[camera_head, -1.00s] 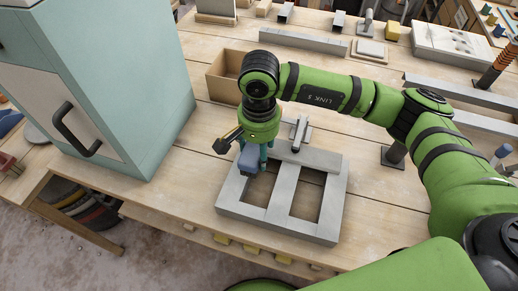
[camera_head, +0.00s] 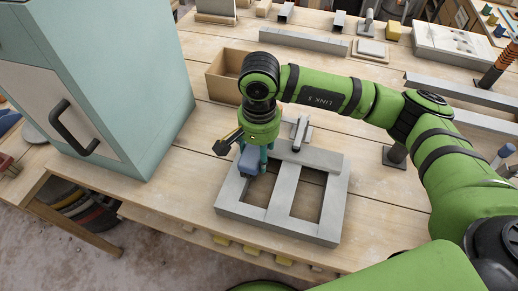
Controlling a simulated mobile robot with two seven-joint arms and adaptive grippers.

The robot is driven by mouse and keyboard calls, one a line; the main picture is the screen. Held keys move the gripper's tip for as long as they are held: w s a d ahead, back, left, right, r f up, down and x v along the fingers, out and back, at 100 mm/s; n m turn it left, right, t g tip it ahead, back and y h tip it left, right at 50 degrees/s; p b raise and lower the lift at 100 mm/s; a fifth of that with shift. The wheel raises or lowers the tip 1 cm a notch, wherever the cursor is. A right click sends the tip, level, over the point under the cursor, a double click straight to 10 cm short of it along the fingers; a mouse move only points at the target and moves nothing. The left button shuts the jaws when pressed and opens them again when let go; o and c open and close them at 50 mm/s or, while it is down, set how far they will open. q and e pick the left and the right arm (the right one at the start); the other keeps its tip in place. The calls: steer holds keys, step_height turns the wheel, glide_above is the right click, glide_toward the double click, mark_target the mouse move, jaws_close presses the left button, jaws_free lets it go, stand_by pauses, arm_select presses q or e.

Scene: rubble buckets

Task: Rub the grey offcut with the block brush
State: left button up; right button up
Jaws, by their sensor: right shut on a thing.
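My right gripper (camera_head: 256,160) points down over the left side of a flat grey frame-shaped piece (camera_head: 230,193) with two rectangular openings, which I take to be the grey offcut. The gripper is shut on a blue-grey block (camera_head: 246,166), probably the block brush. The block sits over or against the frame's upper left bar; I cannot tell if they touch. Its underside and part of the fingers are hidden. My left gripper is not in view.
A tool with a raised grey handle (camera_head: 300,130) stands just behind the frame. A teal cabinet (camera_head: 150,100) with a black handle stands at left. An open cardboard box (camera_head: 218,80) is behind the gripper. Long grey metal bars (camera_head: 302,40) lie farther back. Table in front right of the frame is clear.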

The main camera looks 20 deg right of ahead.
steer(key=shift+w+d+f+b, duration=0.25)
steer(key=shift+w+b, duration=0.1)
steer(key=shift+b, duration=0.1)
steer(key=shift+w+d+f+b, duration=0.1)
steer(key=shift+w+d+b, duration=0.65)
steer(key=shift+w+b, duration=0.3)
steer(key=shift+w+d, duration=0.25)
steer(key=shift+w, duration=0.15)
steer(key=shift+w+d+b, duration=0.4)
steer(key=shift+w+b, duration=0.05)
steer(key=shift+w, duration=0.05)
steer(key=shift+w+d, duration=0.5)
steer(key=shift+w, duration=0.15)
steer(key=shift+r, duration=0.2)
steer(key=shift+r, duration=0.1)
